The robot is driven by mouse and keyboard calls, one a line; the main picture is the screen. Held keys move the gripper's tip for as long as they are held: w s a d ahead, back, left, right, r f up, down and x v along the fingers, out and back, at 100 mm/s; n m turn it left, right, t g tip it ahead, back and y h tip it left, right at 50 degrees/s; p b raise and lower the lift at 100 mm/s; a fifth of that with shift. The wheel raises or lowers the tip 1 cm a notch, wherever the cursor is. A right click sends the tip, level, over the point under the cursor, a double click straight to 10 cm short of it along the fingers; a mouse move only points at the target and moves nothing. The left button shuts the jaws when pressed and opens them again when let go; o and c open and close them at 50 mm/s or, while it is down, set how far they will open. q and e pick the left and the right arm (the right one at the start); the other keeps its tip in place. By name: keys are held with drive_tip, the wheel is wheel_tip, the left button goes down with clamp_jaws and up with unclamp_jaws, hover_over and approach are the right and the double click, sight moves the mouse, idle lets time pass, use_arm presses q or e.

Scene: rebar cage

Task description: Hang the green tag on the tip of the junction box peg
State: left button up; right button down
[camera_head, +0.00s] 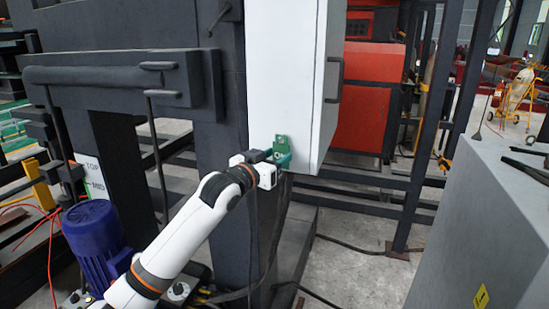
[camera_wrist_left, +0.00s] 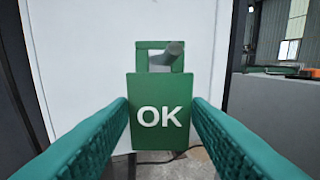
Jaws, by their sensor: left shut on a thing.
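The green tag (camera_wrist_left: 160,85) faces my left wrist camera with white "OK" lettering and an open rectangular loop on top. My left gripper (camera_head: 281,161) is shut on the tag, with a green finger on each side of it in the left wrist view (camera_wrist_left: 164,128). The grey junction box peg (camera_wrist_left: 174,50) shows at the loop, overlapping its opening and right upper part. I cannot tell how far it passes through. In the head view the tag (camera_head: 281,144) is upright against the lower front of the white junction box (camera_head: 283,70). The peg is not distinguishable there.
The junction box has a dark handle (camera_head: 337,78) on its right side. Dark steel posts and a rail (camera_head: 100,75) stand to the left. A blue motor (camera_head: 92,236) is at lower left. A grey cabinet (camera_head: 490,215) stands at right, with open floor between.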

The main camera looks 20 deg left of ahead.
use_arm(q)
drive_tip(key=o, duration=1)
drive_tip(key=shift+o, duration=0.2)
